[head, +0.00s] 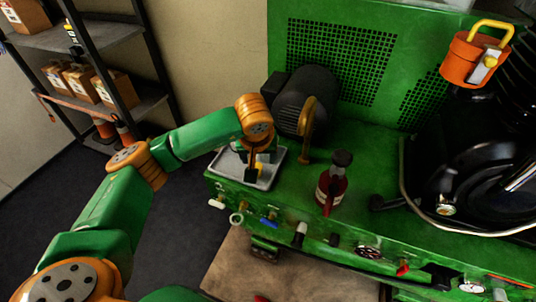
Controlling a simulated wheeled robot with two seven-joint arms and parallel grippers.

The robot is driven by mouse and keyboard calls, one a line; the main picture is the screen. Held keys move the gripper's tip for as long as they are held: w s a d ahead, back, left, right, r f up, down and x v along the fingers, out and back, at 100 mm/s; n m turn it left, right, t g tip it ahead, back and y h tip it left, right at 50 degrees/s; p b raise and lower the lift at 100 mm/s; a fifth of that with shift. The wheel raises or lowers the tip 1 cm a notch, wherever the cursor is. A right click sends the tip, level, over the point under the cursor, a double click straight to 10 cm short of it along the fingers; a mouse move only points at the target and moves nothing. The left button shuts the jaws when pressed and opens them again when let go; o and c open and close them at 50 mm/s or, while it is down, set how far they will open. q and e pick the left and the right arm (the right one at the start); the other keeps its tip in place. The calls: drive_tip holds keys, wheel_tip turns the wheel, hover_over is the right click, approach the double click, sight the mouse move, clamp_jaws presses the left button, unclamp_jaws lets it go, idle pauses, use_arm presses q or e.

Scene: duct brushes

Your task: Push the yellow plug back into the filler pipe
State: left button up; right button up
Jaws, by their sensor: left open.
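My left gripper (254,168) reaches in from the left and points down over a grey metal tray (227,166) at the left end of the green machine. It is small and dark here, with its jaws open. A small yellow piece (263,159) shows beside the fingers, over the tray. It may be the yellow plug, but its shape is partly hidden, and I cannot tell if the fingers touch it. A curved ochre pipe (307,118) stands upright just right of my wrist, in front of a dark motor. I cannot tell whether it is the filler pipe. My right gripper is out of view.
A dark motor (312,88) stands behind the tray. A dark red bottle (331,184) stands on the green top (375,160) right of the tray. Knobs and valves line the front edge. Shelves (112,98) stand at left.

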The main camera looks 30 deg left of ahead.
use_arm(q)
drive_tip(key=shift+s+r, duration=0.55)
drive_tip(key=shift+s, duration=0.4)
drive_tip(key=shift+w+x, duration=0.2)
drive_tip(key=shift+x, duration=1.05)
drive_tip(key=shift+s, duration=0.1)
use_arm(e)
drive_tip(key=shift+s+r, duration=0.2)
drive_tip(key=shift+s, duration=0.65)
use_arm(q)
drive_tip(key=shift+f+p, duration=0.3)
drive_tip(key=shift+p, duration=0.1)
drive_tip(key=x, duration=0.4)
drive_tip(key=shift+w+a+f, duration=0.1)
drive_tip(key=shift+w+f, duration=0.1)
drive_tip(key=shift+w, duration=0.05)
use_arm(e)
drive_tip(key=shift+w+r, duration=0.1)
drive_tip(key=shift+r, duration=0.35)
